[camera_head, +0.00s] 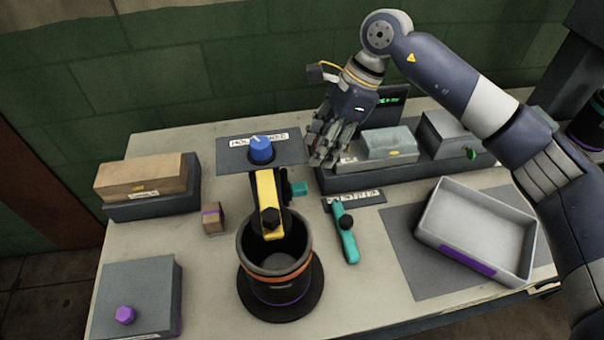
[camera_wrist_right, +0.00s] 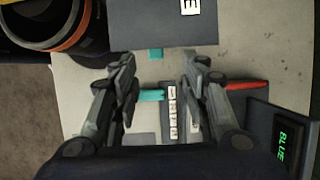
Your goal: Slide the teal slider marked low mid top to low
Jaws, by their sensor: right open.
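A teal handle (camera_head: 348,243) with a black knob lies on the table near the middle, its far end by a dark strip with white labels (camera_head: 356,197). The lettering is too small to read in the head view. In the right wrist view a teal piece (camera_wrist_right: 152,95) shows beside a white label strip (camera_wrist_right: 172,112). A smaller teal block (camera_head: 299,188) sits beside the yellow and black part; I cannot tell which teal piece is the slider. My right gripper (camera_head: 328,152) is open and empty, above the table beyond the teal handle. My left gripper is not in view.
A black pot (camera_head: 276,285) with an orange band stands at front center. A blue knob (camera_head: 261,149) sits on a dark panel (camera_head: 290,160). A grey tray (camera_head: 463,215) is at the right. A grey box (camera_head: 140,295) with a purple knob is at the front left.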

